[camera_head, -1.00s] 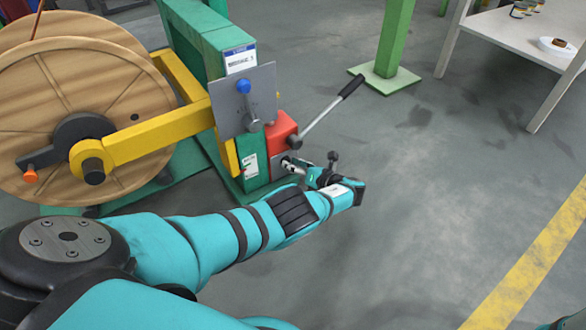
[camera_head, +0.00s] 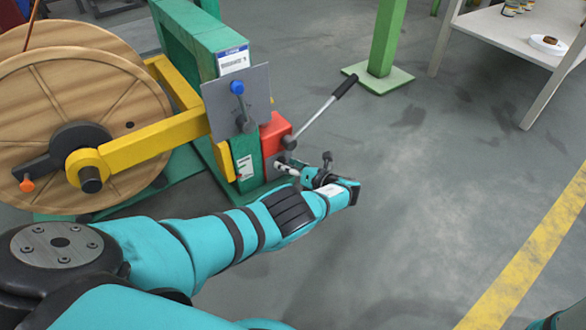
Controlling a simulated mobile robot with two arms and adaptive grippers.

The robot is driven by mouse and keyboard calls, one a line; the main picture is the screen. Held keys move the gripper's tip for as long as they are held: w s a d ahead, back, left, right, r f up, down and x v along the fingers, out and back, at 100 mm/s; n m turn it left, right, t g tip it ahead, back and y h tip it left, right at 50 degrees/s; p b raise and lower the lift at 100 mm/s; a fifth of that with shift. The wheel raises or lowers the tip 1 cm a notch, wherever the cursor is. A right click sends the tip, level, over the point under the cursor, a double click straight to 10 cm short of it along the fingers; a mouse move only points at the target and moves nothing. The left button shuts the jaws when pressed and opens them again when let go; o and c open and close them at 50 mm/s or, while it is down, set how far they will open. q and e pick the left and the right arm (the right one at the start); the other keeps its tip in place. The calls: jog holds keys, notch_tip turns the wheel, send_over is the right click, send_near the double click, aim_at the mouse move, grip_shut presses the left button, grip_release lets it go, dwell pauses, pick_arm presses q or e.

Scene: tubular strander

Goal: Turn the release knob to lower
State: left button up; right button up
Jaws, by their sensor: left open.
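The red hydraulic unit (camera_head: 273,136) stands at the foot of the green post, with a long grey lever (camera_head: 318,119) rising to a black grip. My left gripper (camera_head: 303,163) is beside the unit's lower right side, its fingers apart. One finger lies close to the unit, and I cannot tell whether it touches. The release knob does not show clearly; the small parts low on the unit are partly hidden by the gripper. My right gripper is not in view.
A large wooden reel (camera_head: 70,110) with a yellow arm (camera_head: 150,146) stands at left. A grey plate with a blue-knobbed lever (camera_head: 237,88) is above the unit. A green column (camera_head: 385,40) and white table (camera_head: 500,32) are behind. Floor at right is clear.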

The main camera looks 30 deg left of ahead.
pick_arm(q)
jog(key=v, duration=1.2)
